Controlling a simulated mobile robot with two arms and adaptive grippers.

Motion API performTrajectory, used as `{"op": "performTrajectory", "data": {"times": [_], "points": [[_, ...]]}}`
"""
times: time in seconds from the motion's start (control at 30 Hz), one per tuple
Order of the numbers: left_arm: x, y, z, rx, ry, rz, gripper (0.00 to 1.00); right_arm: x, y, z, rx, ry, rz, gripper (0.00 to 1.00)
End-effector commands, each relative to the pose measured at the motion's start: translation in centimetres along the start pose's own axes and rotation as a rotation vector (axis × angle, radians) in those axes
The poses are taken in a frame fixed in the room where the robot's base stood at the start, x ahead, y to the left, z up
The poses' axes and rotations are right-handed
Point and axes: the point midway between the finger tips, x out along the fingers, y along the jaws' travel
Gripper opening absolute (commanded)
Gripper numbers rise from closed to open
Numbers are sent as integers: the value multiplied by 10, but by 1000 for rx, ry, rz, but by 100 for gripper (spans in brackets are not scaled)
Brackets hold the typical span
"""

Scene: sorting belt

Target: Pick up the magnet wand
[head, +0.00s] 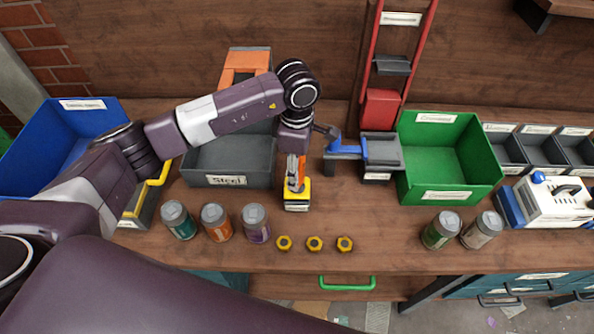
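An upright orange shaft (292,167), which looks like the magnet wand, rises from a yellow block (297,191) with a pale label near its foot. The block is on the wooden bench in front of the grey steel bin. My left gripper (297,183) points down at the shaft, right over the block. Its fingers are small here and overlap the shaft, so I cannot tell whether they are closed on it. My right gripper is out of view.
Three cans (215,222) and three yellow nuts (315,243) are near the front edge. The steel bin (230,180) is behind, with a blue bin (91,104) left and a green bin (471,197) right. A blue-and-grey fixture (345,150) stands close right of the gripper.

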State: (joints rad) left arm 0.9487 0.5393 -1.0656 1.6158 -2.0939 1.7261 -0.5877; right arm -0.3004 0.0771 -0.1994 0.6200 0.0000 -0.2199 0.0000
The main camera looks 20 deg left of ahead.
Motion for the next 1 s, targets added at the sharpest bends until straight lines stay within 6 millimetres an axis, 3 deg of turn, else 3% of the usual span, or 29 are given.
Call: {"op": "performTrajectory", "data": {"times": [0.27,0.7,1.0], "points": [[4,0,0,1,0,1,47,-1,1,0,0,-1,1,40],[4,0,1,1,-1,1,0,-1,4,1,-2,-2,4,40],[2,1,1,1,-2,3,0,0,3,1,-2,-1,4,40]]}}
